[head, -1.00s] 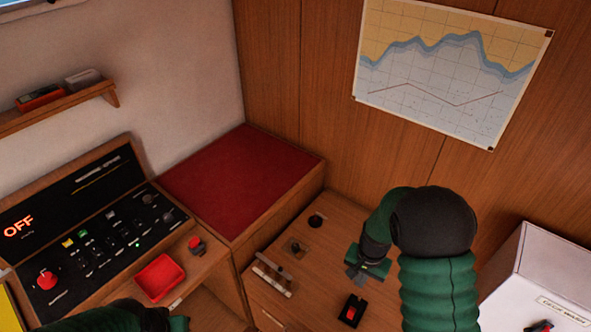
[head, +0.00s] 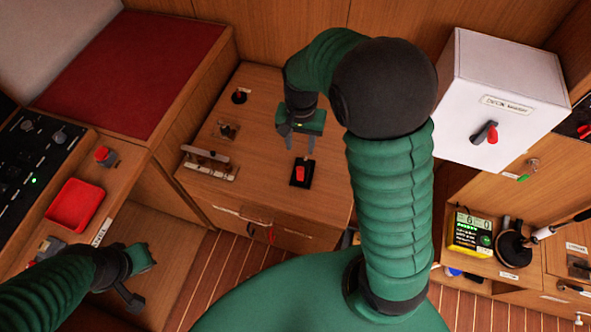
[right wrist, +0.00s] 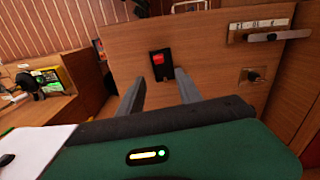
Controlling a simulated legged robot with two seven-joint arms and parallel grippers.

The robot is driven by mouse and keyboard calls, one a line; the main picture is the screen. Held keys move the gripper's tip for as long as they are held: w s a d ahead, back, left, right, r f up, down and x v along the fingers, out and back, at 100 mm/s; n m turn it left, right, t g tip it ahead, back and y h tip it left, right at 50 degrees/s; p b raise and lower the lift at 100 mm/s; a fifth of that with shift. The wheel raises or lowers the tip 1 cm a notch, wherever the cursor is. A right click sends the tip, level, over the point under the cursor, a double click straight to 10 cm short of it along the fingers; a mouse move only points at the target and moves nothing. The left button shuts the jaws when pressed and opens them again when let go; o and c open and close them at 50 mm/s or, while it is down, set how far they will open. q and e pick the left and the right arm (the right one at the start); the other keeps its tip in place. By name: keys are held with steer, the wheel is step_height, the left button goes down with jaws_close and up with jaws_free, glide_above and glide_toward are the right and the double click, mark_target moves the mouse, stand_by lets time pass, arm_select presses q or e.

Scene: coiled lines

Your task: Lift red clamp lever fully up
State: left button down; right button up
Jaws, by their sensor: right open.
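A small red lever (head: 300,173) sits on a black base plate on top of the wooden cabinet (head: 262,122). It also shows in the right wrist view (right wrist: 158,59), just beyond and between my finger tips. My right gripper (head: 300,142) is open and empty, pointing down above the cabinet top, just behind the red lever in the head view. Its two fingers also show in the right wrist view (right wrist: 159,80), apart from the lever. My left gripper (head: 138,278) is low at the left, away from the lever; its jaw opening is unclear.
A silver bar (head: 208,156), a small metal fitting (head: 226,130) and a red-topped knob (head: 239,96) share the cabinet top. A white box (head: 502,95) with a red-tipped handle (head: 488,134) stands right. A red tray (head: 75,205) lies left.

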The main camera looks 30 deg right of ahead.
mark_target(299, 179)
steer(key=f+b, duration=0.1)
steer(key=f, duration=1.5)
steer(key=shift+s+f, duration=0.15)
steer(key=shift+s, duration=0.05)
jaws_close()
stand_by(0.5)
